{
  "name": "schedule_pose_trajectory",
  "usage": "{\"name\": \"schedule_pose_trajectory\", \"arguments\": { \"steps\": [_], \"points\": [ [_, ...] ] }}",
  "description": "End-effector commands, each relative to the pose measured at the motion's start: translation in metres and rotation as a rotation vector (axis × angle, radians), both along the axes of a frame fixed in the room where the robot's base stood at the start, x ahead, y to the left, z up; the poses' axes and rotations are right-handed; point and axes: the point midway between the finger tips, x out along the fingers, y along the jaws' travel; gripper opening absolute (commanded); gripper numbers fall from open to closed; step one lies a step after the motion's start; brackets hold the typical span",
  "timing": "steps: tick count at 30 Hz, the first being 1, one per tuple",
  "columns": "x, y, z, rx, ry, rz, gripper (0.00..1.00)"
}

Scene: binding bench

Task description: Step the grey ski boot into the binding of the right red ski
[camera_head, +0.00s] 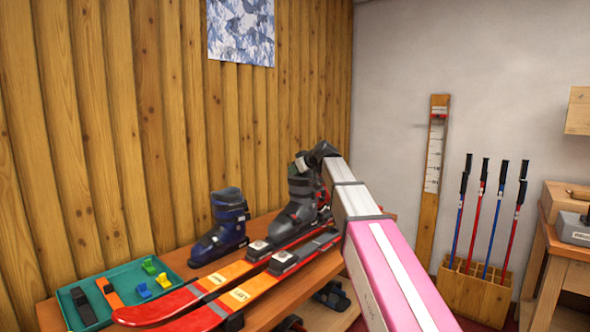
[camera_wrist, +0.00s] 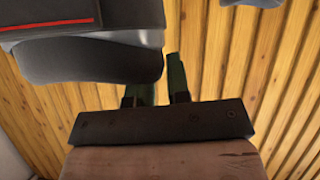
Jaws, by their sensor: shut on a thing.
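The grey ski boot (camera_head: 297,208) is upright over the skis on the bench, toe toward the lower left. My gripper (camera_head: 300,166) is at the top of its cuff, shut on the boot; in the wrist view the boot (camera_wrist: 85,58) fills the upper left beside the dark green fingers (camera_wrist: 160,88). Two red-orange skis lie side by side: the right ski (camera_head: 240,293) nearer me, the left ski (camera_head: 222,276) nearer the wall. The right ski's black toe piece (camera_head: 283,262) is in front of the boot. Whether the sole touches a ski is unclear. My arm partly hides the rear bindings.
A dark blue boot (camera_head: 228,228) stands on the bench (camera_head: 312,287) behind the skis. A green tray (camera_head: 125,277) with small coloured parts is at left. The plank wall is close behind. Ski poles (camera_head: 480,215) stand in a wooden rack at right. Dark items sit beneath the bench.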

Motion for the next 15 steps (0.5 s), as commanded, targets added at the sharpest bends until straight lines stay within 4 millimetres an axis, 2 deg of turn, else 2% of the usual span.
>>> {"name": "schedule_pose_trajectory", "arguments": {
  "steps": [12, 13, 15],
  "points": [
    [0.0000, 0.0002, -0.0007, 0.003, -0.001, 0.000, 0.00],
    [0.0001, 0.0003, -0.0006, 0.003, -0.001, 0.000, 0.27],
    [0.0000, 0.0002, -0.0007, 0.003, -0.001, 0.000, 0.47]
  ]
}}
